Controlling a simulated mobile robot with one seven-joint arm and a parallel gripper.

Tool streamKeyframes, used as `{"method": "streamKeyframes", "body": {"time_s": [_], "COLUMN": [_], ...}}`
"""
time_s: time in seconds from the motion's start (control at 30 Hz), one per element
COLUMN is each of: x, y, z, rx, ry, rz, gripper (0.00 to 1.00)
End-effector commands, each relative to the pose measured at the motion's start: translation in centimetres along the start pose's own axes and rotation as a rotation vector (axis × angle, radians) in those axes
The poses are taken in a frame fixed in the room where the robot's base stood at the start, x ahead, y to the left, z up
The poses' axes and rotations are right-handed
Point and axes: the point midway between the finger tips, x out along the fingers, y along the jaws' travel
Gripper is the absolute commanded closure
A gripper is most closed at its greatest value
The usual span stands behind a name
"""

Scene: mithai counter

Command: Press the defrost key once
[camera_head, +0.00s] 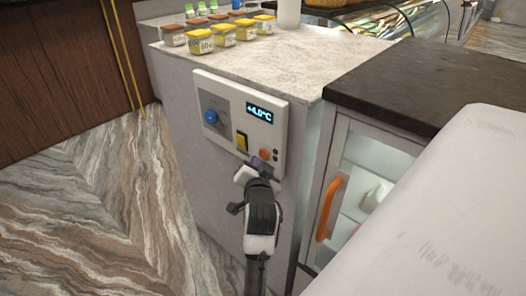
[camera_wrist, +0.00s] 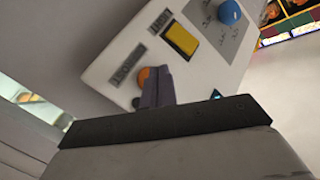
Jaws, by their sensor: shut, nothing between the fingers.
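The control panel (camera_head: 220,95) is a pale plate on the front of the white counter. Its defrost key is a round orange button (camera_head: 264,154) at the lower right, below the display reading +4.0°C (camera_head: 264,112). In the wrist view the orange key (camera_wrist: 143,76) sits beside a label that appears to read DEFROST, partly covered by my fingers. My gripper (camera_head: 256,163) is shut and empty, with its fingertips close to the key, slightly below and left of it in the head view. In the wrist view the gripper (camera_wrist: 157,84) overlaps the key's edge. I cannot tell whether they touch.
A yellow light switch (camera_head: 242,141) and a blue knob (camera_head: 211,117) are on the same panel, left of the key. A glass-doored cabinet with an orange handle (camera_head: 329,208) stands close on the right. Small labelled boxes (camera_head: 201,40) stand on the counter top.

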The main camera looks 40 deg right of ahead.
Motion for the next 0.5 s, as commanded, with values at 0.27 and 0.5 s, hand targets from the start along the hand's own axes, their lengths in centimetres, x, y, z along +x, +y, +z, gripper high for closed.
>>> {"method": "streamKeyframes", "body": {"time_s": [0.27,0.5], "x": [0.55,0.56], "y": [0.37,0.41], "z": [-0.45,-0.43], "rx": [-0.001,-0.001], "ry": [0.0,0.0], "rz": [0.0,0.0], "gripper": [1.0,1.0]}}
